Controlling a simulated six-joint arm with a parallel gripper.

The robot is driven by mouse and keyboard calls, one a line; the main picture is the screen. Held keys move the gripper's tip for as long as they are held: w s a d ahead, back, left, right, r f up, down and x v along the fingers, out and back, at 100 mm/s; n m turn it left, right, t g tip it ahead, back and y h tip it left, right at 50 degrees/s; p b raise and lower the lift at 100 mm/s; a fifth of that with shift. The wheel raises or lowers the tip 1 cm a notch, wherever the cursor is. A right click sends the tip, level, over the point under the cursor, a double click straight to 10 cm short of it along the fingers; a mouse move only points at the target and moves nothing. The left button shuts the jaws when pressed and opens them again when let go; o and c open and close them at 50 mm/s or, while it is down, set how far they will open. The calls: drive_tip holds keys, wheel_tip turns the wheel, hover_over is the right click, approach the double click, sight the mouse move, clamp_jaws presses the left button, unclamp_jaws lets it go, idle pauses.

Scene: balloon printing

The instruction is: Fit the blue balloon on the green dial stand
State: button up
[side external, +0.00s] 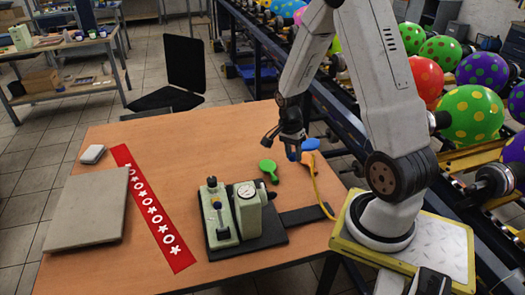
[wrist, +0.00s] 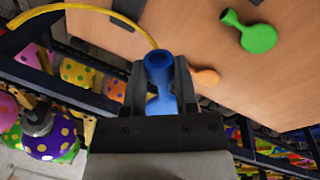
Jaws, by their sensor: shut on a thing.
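The blue balloon (wrist: 159,70) is uninflated and held between the two fingers of my gripper (wrist: 154,85), its open neck pointing away from the gripper. In the side external view the blue balloon (side external: 309,144) shows at my gripper (side external: 293,150), above the table's right edge. The green dial stand (side external: 248,205) stands upright on a black base near the table's front, below and left of my gripper. Its round white dial (side external: 246,190) faces the camera. The balloon and the stand are apart. The stand is not seen in the wrist view.
A green balloon (side external: 268,170) and an orange balloon (wrist: 205,77) lie on the table (side external: 140,145). A yellow hose (side external: 318,190) curves at the right edge. A red star banner (side external: 150,207), a grey slab (side external: 88,211) and a small white block (side external: 92,154) lie at left.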

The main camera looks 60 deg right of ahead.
drive_tip(key=s+a+r+m+y, duration=0.1)
drive_tip(key=s+a+r+m, duration=0.3)
drive_tip(key=a+m, duration=0.2)
drive_tip(key=shift+a+m+y, duration=0.4)
drive_tip(key=shift+a, duration=0.05)
drive_tip(key=shift+f, duration=0.15)
wheel_tip(320, 180, down, 10)
drive_tip(key=w+a, duration=0.2)
drive_tip(key=shift+w+a, duration=0.3)
drive_tip(key=shift+w, duration=0.1)
idle(0.9)
drive_tip(key=shift+w+a, duration=0.45)
idle(1.8)
drive_tip(key=o, duration=1)
